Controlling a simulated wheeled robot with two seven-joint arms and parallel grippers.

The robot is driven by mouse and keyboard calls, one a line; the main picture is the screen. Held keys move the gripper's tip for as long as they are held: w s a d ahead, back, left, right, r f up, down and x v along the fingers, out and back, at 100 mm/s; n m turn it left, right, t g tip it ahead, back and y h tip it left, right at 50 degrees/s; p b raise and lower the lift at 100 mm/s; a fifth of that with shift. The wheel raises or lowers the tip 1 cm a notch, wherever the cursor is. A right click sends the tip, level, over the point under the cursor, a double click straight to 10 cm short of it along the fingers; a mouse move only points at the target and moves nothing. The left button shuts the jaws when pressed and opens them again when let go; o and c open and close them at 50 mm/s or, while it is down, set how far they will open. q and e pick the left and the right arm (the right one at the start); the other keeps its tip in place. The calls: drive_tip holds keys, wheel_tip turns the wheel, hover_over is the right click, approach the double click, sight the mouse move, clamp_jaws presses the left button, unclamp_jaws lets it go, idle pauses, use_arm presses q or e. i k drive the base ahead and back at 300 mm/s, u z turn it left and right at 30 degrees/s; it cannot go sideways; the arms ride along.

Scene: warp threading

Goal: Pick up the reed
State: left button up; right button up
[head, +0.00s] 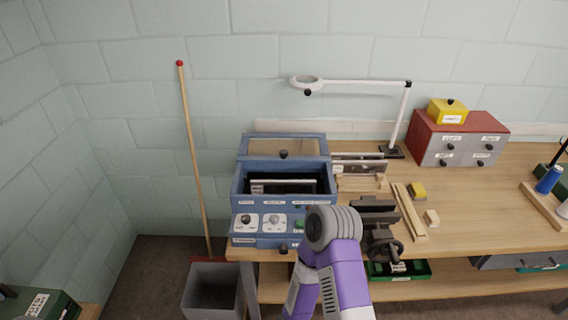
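I cannot tell for certain which thing is the reed. A narrow pale framed strip (284,186) lies in the dark inside of the open blue box (239,190) and may be it. Long flat metal-and-wood pieces (360,165) lie on the bench just right of the box. One of my purple arms rises from the bottom edge, with its grey round joint in front of the box's right corner. No fingertips of either gripper show. The arm hides part of the box's control panel.
A dark vise (376,217) stands at the bench front, right of my arm. Wooden slats (409,211), a yellow block (418,190) and a lamp (396,120) are near. A red-topped drawer cabinet (460,138) stands behind. The bench's right middle (480,205) is clear. A grey bin (212,290) stands left.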

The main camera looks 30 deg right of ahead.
sight(257, 186)
drive_tip(key=z, duration=1.2)
drive_tip(key=k, duration=0.45)
drive_tip(key=u, duration=1.1)
drive_tip(key=i, duration=0.3)
drive_tip(key=z, duration=0.95)
drive_tip(key=i, duration=0.8)
drive_tip(key=z, duration=0.7)
